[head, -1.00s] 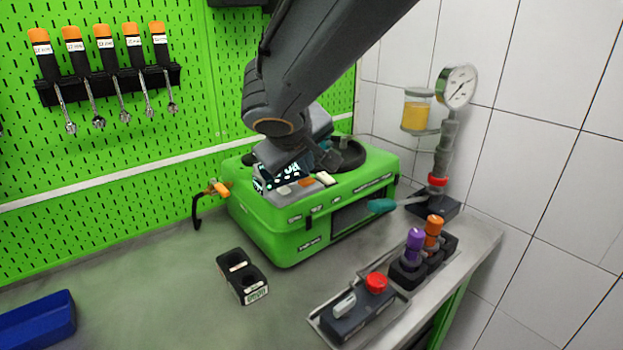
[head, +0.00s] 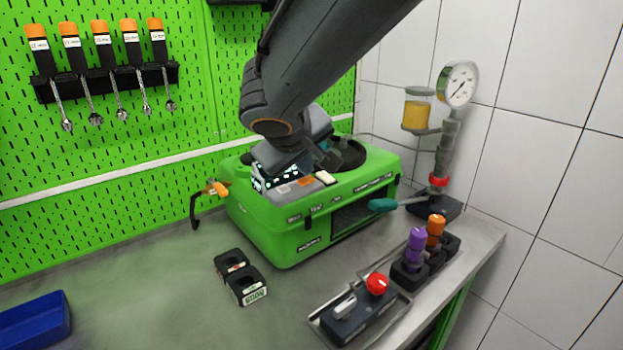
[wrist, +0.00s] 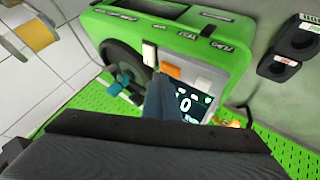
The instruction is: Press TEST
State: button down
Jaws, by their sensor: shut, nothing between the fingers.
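The green pump tester (head: 285,235) stands on the bench against the green wall. Its top carries a row of buttons: a white one (head: 325,178), an orange one (head: 306,181) and a pale grey one (head: 283,189). In the wrist view the white button (wrist: 149,54), the orange button (wrist: 170,70) and the lit display (wrist: 188,104) also show.

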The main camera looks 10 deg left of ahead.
aim_at(305, 182)
jog(key=shift+f+b, duration=0.5)
jog(key=shift+b, duration=0.2)
dwell(0.6)
dwell(0.4)
jog(key=shift+r+p, duration=0.5)
jog(key=shift+r, duration=0.4)
jog(key=shift+r+p, duration=1.6)
jog(key=shift+r, duration=0.95)
